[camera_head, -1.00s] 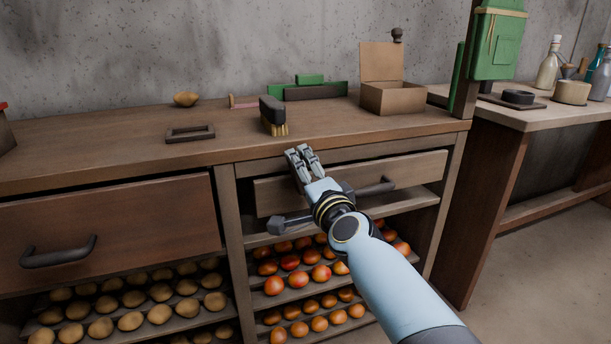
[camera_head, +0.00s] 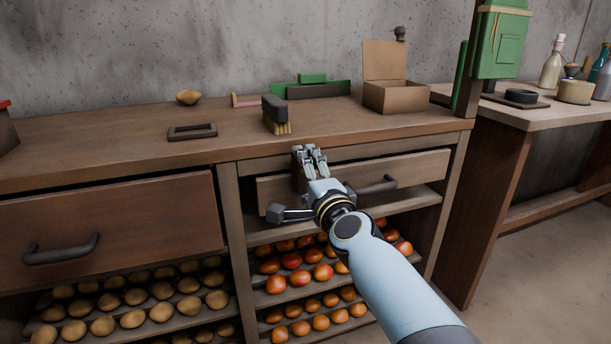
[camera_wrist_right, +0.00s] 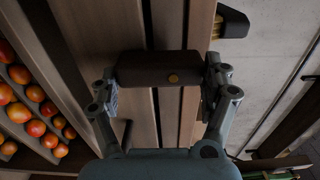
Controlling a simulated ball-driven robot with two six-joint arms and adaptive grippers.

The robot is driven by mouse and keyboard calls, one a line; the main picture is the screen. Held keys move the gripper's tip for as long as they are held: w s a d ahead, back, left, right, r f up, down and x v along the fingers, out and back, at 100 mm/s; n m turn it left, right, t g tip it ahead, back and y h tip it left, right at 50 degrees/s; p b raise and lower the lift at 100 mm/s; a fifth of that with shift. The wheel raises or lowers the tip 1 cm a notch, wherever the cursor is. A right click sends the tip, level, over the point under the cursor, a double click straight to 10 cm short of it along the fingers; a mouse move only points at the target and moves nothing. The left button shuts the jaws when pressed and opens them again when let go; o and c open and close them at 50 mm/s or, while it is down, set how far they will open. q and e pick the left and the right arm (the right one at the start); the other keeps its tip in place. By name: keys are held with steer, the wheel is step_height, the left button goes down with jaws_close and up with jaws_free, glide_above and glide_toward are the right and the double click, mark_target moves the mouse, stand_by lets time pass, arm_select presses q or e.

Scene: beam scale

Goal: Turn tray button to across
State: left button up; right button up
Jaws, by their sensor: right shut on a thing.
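My right gripper (camera_head: 309,152) is at the top of the right-hand drawer-like tray front (camera_head: 420,170), just below the bench edge. One finger is at each end of the block. The block's long side lies crosswise to the tray's top edge and spans the dark gap above it. My left gripper is not in view.
A dark bar handle (camera_head: 376,187) sits on the tray front beside my wrist. A brush (camera_head: 275,114), a black frame (camera_head: 192,132) and an open box (camera_head: 395,97) stand on the bench top (camera_head: 330,133). Racks of orange-red fruit (camera_head: 277,284) are below.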

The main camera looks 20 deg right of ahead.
steer(key=o, duration=1.1)
steer(key=shift+c, duration=0.2)
steer(key=shift+s, duration=0.15)
steer(key=s, duration=1.1)
steer(key=shift+s+d, duration=0.2)
steer(key=shift+s, duration=0.2)
